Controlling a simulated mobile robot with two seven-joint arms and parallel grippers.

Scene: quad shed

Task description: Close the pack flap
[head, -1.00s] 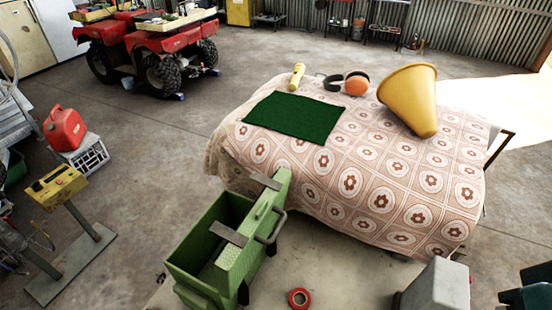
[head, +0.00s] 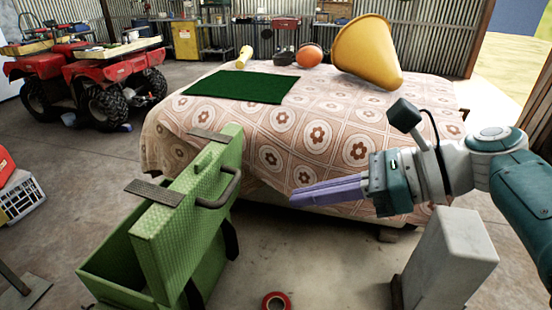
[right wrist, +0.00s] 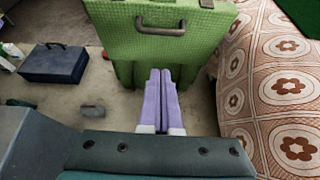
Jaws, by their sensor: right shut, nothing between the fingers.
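The green pack (head: 120,262) is an open box on the floor at the lower left of the head view. Its flap (head: 190,222) stands raised on the pack's right side, with a grey handle (head: 222,192) on the outer face and grey straps over its top edge. The flap (right wrist: 195,45) also fills the top middle of the right wrist view. My right gripper (head: 294,196) is shut and empty, to the right of the flap, fingers pointing at its outer face. In the right wrist view its fingertips (right wrist: 160,72) show just below the handle; contact cannot be told. My left gripper is not in view.
A bed with a patterned cover (head: 330,135) stands behind the pack, carrying a green mat (head: 240,87) and a yellow cone (head: 368,52). A pale block (head: 450,262) and red tape roll (head: 276,301) are in front. A dark case (right wrist: 54,63) lies left in the wrist view.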

